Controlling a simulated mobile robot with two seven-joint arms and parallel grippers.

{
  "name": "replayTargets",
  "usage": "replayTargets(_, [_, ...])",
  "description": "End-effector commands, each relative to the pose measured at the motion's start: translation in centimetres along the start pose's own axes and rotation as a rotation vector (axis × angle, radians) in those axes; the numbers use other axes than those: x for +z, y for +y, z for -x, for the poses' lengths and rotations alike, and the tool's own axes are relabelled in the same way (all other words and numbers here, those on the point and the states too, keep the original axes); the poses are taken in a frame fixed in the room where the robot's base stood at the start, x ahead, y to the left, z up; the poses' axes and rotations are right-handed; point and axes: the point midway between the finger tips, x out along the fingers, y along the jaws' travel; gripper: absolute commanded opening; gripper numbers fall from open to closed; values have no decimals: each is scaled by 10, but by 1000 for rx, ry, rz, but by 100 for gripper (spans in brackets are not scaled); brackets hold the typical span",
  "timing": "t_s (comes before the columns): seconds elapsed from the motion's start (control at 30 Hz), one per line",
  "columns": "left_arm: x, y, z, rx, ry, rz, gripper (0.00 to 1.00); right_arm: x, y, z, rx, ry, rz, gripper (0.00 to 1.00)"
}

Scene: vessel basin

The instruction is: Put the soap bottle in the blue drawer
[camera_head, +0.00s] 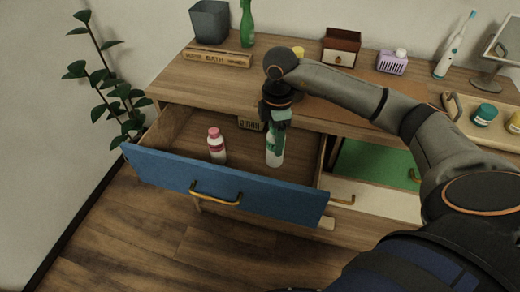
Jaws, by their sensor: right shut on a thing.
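The blue drawer (170,172) is pulled out from the wooden cabinet, with its brass handle facing the front. My right gripper (276,124) points down over the right part of the open drawer. It is shut on a white and green bottle, the likely soap bottle (275,153), which hangs upright. Its upper part is hidden by the gripper, and I cannot tell if its base touches the drawer floor. My left gripper is not in view.
A pink-capped bottle (217,146) stands inside the drawer to the left. A green drawer (372,164) is open at the right. A grey bin (210,22), green bottle (247,27) and wooden block (217,58) stand on the cabinet top.

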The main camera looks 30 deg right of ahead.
Motion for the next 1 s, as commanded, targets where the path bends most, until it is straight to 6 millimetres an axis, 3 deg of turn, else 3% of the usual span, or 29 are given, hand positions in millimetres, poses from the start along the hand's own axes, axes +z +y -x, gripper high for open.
replayTargets(0.1, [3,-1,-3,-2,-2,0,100,-12,17,-25,-2,2,0,0])
replayTargets(0.23, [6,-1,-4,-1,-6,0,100,-20,30,-43,-1,2,1,0])
replayTargets(0.57, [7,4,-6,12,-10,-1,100,-27,44,-61,0,1,2,0])
replayTargets(0.77, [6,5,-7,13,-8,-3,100,-26,43,-89,0,1,1,0])
replayTargets(1.0, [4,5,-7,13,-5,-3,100,-26,43,-90,1,1,2,0])
